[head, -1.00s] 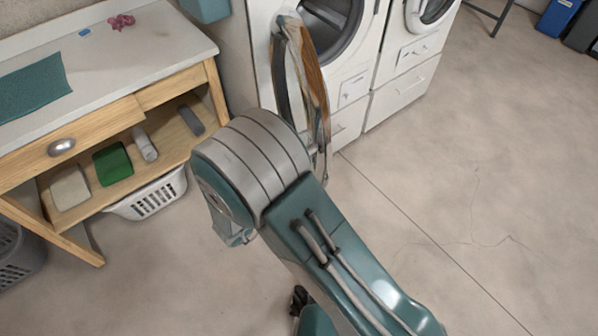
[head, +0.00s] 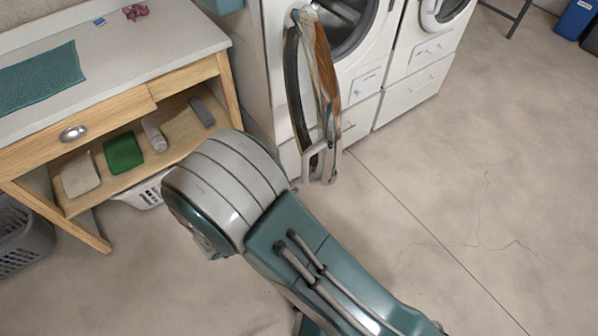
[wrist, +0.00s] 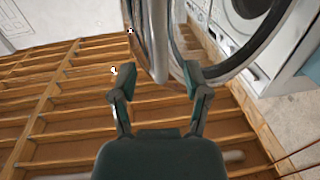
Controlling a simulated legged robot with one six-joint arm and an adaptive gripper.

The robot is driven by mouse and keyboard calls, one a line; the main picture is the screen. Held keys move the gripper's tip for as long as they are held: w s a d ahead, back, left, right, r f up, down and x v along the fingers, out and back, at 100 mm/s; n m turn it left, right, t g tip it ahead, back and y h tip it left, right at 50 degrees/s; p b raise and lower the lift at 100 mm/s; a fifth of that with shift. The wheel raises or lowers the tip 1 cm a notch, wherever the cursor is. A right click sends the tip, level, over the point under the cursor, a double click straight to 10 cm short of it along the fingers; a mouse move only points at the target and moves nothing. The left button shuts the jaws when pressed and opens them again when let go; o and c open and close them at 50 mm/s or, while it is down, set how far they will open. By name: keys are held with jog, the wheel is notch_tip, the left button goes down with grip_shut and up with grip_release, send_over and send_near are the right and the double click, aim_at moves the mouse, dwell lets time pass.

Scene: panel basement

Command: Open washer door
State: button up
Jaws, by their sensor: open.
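The washer (head: 362,65) is the white front-loader at the top centre of the head view, its dark drum opening showing. Its round door (head: 318,85) stands swung out from the front, seen nearly edge-on, with a dark rim and a shiny face. The door also shows in the wrist view (wrist: 158,40), beyond and between my fingertips. Whether a finger touches the door I cannot tell. In the head view my arm hides the gripper.
A wooden table (head: 195,45) with a shelf of cloths and rolls stands left of the washer. A white basket (head: 140,195) is under it, a grey basket (head: 22,245) at far left. A second machine (head: 425,60) adjoins the washer.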

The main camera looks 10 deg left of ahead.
jog(key=v, duration=0.5)
jog(key=shift+s+a, duration=0.1)
jog(key=shift+s, duration=0.05)
dwell(0.3)
